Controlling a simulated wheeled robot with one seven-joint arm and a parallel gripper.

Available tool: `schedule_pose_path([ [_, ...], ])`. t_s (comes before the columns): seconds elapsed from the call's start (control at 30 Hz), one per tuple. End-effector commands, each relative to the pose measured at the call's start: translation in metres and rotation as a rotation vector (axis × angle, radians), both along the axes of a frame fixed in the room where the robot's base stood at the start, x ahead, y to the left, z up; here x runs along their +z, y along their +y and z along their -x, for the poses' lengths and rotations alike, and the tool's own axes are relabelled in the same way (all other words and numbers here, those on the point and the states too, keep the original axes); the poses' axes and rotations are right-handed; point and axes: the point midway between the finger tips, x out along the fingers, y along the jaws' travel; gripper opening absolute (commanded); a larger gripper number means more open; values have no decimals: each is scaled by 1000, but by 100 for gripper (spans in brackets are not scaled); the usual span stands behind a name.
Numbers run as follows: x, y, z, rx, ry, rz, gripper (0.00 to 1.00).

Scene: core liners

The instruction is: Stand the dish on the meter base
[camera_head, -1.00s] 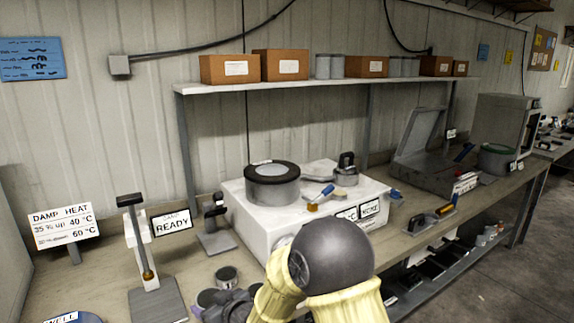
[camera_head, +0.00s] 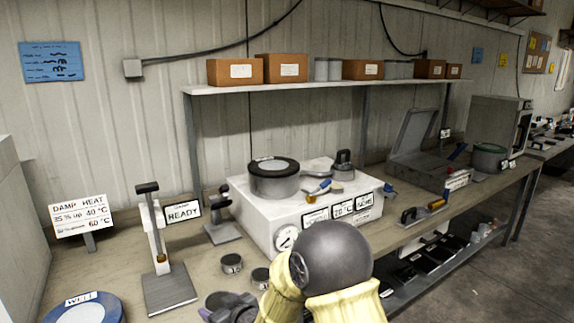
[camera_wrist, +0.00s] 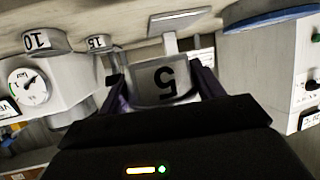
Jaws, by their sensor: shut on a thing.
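The dish (camera_wrist: 165,84) is a small grey round tin marked "5", upside down in the wrist view. My gripper (camera_wrist: 160,92) is shut on it, with a dark finger on each side. In the head view my gripper (camera_head: 232,308) is at the bottom edge, partly cut off, with a dish (camera_head: 218,299) by its fingers. A stand with a flat grey base plate (camera_head: 170,291) and an upright post is left of it; the plate also shows in the wrist view (camera_wrist: 176,20), apart from the dish. No label says which thing is the meter base.
Dishes marked "10" (camera_wrist: 45,41) and "15" (camera_wrist: 99,43) stand nearby. A white instrument (camera_head: 262,214) with a dial is behind my arm. A blue-rimmed round "WELL" pad (camera_head: 84,311) is at lower left.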

Motion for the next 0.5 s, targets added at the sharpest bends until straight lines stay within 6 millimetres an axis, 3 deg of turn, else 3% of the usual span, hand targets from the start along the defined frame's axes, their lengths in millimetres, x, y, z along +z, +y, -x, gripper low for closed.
schedule_pose_path([
  [0.37,-29,-63,-19,-161,3,1,36],
  [0.5,-45,-102,-25,-256,5,3,36],
])
